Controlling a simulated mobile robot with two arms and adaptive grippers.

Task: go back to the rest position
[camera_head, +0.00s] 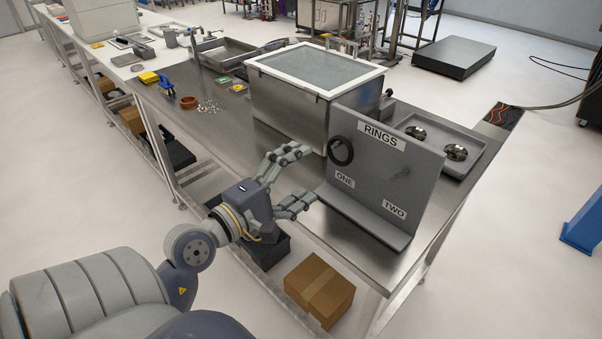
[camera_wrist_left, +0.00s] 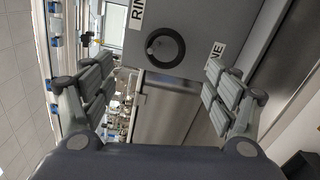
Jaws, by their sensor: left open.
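My left gripper (camera_head: 306,178) is open and empty, above the front edge of the steel bench, left of the grey rings stand. In the left wrist view the fingers of my left gripper (camera_wrist_left: 157,85) are spread wide, with the rings stand beyond them. The rings stand (camera_head: 375,175) is an upright grey panel on a base, labelled RINGS, ONE and TWO. A black ring (camera_head: 341,151) hangs on its left side above ONE; it also shows in the left wrist view (camera_wrist_left: 165,48). The spot above TWO shows only a small peg. My right gripper is not in view.
A steel tank with a white-rimmed lid (camera_head: 314,70) stands behind the rings stand. A tray (camera_head: 432,140) with shiny round parts lies behind it. A cardboard box (camera_head: 320,290) sits below the bench (camera_head: 225,150). The floor left of the bench is clear.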

